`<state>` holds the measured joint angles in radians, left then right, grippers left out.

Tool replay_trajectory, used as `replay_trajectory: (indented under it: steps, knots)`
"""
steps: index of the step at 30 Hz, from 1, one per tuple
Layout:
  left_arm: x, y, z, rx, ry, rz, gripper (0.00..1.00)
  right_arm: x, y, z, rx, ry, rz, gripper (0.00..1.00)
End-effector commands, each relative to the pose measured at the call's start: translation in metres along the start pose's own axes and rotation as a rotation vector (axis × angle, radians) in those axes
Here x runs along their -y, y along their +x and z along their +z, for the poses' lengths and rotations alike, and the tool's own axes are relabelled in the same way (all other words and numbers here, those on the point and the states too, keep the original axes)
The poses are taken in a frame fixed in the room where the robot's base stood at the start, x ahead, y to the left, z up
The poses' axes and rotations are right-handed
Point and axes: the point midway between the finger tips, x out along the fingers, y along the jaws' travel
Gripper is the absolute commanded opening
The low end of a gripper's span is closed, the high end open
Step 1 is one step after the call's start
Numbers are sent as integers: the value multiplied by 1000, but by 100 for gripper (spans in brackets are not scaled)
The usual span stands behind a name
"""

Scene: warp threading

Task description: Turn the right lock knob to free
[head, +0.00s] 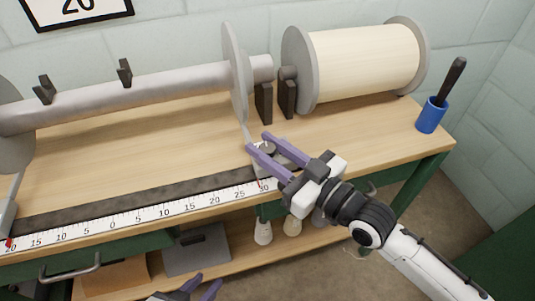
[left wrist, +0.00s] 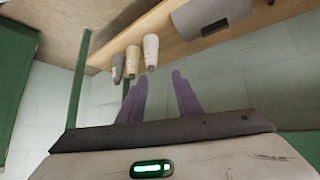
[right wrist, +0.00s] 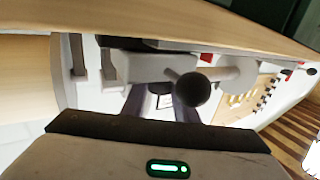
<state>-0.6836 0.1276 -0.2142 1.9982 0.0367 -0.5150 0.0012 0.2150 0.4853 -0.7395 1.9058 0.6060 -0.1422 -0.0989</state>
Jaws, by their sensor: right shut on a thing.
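The right lock knob (head: 264,147) is a small grey piece at the right end of the scale rail, by the 30 mark. My right gripper (head: 259,143) has its purple fingers on either side of it and is shut on it. In the right wrist view the fingers (right wrist: 160,108) reach toward a grey block, with a dark round ball (right wrist: 193,90) on a short stem in front of them. The knob's exact setting cannot be read. My left gripper (head: 196,288) is low at the bottom edge, below the bench front; in the left wrist view its fingers (left wrist: 160,95) are apart and empty.
The ruler (head: 140,217) runs along the bench front. A grey flanged roller (head: 170,88) and a cream warp beam (head: 365,62) lie behind. A blue cup (head: 431,116) stands at the right end. Pale cones (head: 263,232) are on the lower shelf.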

Motion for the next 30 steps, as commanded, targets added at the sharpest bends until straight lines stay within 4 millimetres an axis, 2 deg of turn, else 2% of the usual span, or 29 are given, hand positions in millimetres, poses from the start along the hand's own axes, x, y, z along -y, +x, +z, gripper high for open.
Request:
replay_trajectory:
  steps: [1, 6, 19, 20, 22, 23, 30]
  knots:
    - [0, 8, 6, -6, -2, 3, 31, -2, 1, 2, -12, -13, -23, 4]
    - [-2, 14, 13, -12, -11, 9, 31, -2, 0, 0, -9, -9, -78, 4]
    - [-1, 11, 14, -9, -8, 11, 31, -2, -1, -2, -2, 0, -95, 4]
    - [-1, 11, 14, -9, -7, 11, 31, -2, -1, -2, -2, 0, -95, 30]
    - [0, 11, 14, -10, -7, 11, 31, -2, -1, -2, -2, 0, -94, 42]
    - [0, 12, 14, -10, -7, 10, 31, -2, -1, -2, -1, 0, -94, 45]
    - [0, 13, 13, -13, -5, 9, 31, -2, -2, -1, 1, 1, -94, 45]
